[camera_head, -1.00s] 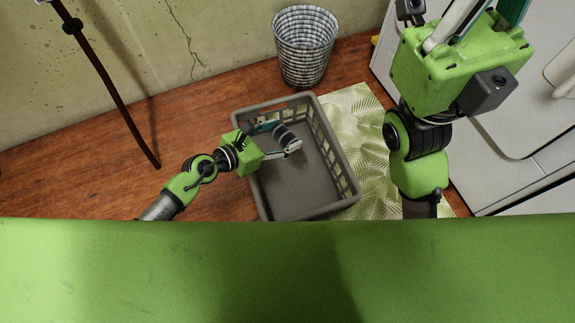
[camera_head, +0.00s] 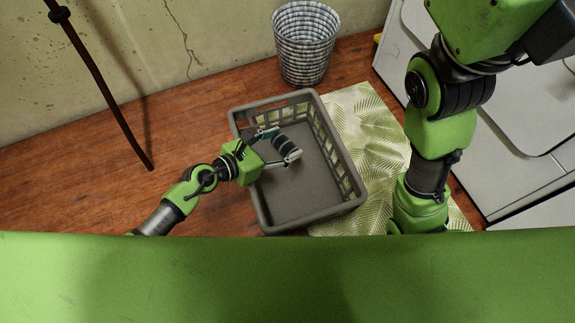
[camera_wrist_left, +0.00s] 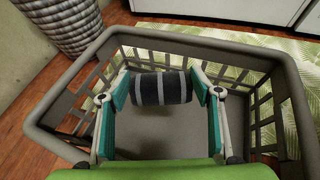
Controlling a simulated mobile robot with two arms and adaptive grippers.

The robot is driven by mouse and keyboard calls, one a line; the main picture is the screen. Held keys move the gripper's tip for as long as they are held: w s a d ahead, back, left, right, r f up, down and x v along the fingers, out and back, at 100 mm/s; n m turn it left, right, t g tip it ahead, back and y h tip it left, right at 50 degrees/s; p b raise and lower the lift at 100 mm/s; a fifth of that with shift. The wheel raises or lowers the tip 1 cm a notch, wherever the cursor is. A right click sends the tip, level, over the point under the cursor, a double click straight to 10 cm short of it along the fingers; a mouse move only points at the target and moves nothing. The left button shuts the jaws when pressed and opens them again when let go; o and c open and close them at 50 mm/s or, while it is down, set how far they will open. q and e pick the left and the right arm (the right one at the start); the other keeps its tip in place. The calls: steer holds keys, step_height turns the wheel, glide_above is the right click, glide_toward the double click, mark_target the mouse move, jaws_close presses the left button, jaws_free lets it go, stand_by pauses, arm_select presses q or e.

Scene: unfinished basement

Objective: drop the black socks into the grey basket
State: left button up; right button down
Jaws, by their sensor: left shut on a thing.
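The black socks (camera_head: 285,145) are a rolled bundle with grey stripes. My left gripper (camera_head: 280,147) is shut on them and holds them over the grey basket (camera_head: 262,207). In the left wrist view the socks (camera_wrist_left: 160,88) sit between the two fingertips of my left gripper (camera_wrist_left: 161,90), one finger at each end, with the basket's floor (camera_wrist_left: 165,140) behind them. The basket is an open plastic crate with slotted walls. It looks empty. My right arm shows at the right, but its gripper tips are not visible.
A woven black-and-white bin (camera_head: 304,45) stands behind the basket by the wall. A leaf-patterned mat (camera_head: 368,125) lies at and under the basket's right side. White appliances (camera_head: 520,130) stand at the right. A dark pole (camera_head: 108,95) stands at the left. Wooden floor is clear left of the basket.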

arm_select(q)
steer(key=o, duration=1.2)
steer(key=v, duration=1.2)
